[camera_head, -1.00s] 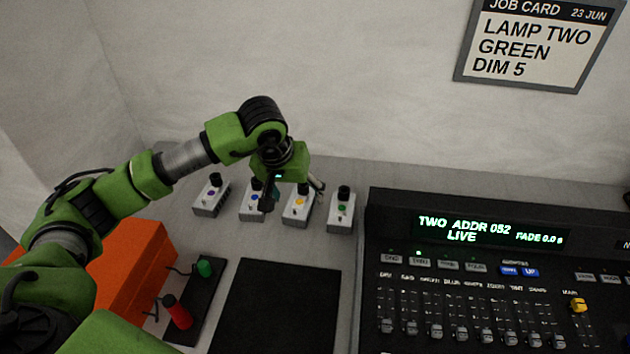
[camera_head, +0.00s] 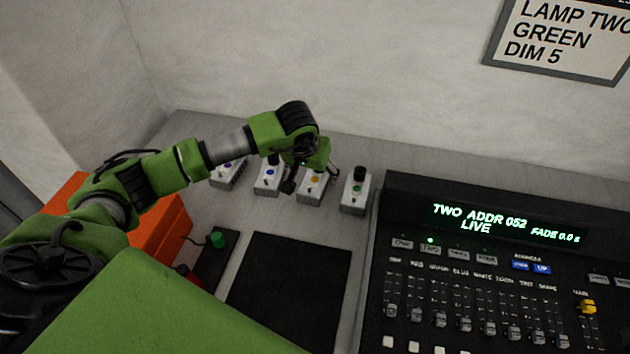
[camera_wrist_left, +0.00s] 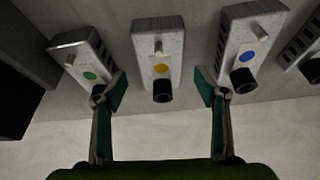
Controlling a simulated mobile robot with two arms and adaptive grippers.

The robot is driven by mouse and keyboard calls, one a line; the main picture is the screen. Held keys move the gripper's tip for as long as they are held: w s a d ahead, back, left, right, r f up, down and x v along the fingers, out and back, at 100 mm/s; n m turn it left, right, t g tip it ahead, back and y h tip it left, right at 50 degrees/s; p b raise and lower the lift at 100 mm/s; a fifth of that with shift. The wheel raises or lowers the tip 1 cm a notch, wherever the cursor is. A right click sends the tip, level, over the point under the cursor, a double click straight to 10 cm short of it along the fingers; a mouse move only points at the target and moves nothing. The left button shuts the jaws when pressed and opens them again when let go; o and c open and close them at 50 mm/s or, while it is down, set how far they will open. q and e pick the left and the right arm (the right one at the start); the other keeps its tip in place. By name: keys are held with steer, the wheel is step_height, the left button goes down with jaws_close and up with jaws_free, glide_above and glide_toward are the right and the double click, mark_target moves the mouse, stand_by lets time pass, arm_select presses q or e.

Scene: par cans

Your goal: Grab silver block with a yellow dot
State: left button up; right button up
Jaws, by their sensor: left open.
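The silver block with a yellow dot (camera_head: 313,194) stands on the grey table between the blue-dot block (camera_head: 267,181) and the green-dot block (camera_head: 355,195). It has a black knob on top, partly hidden by my gripper in the head view. My left gripper (camera_head: 311,180) is open and empty over this block. In the left wrist view the yellow-dot block (camera_wrist_left: 158,45) sits centred between the open fingers of the gripper (camera_wrist_left: 162,90), with room on both sides. Its black knob points toward the gripper. My right gripper is not in view.
A purple-dot block (camera_head: 229,172) stands at the left end of the row. A black console (camera_head: 470,290) lies to the right. A black mat (camera_head: 290,290) and an orange case (camera_head: 165,222) are in front. The neighbouring blocks are close to my fingers.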

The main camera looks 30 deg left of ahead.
mark_target(315, 179)
arm_select(q)
steer(key=x, duration=0.4)
steer(key=shift+s+f+p, duration=0.15)
steer(key=shift+s+p, duration=0.1)
steer(key=shift+p, duration=0.15)
steer(key=c, duration=1.4)
steer(key=shift+w, duration=0.1)
steer(key=shift+c, duration=1.4)
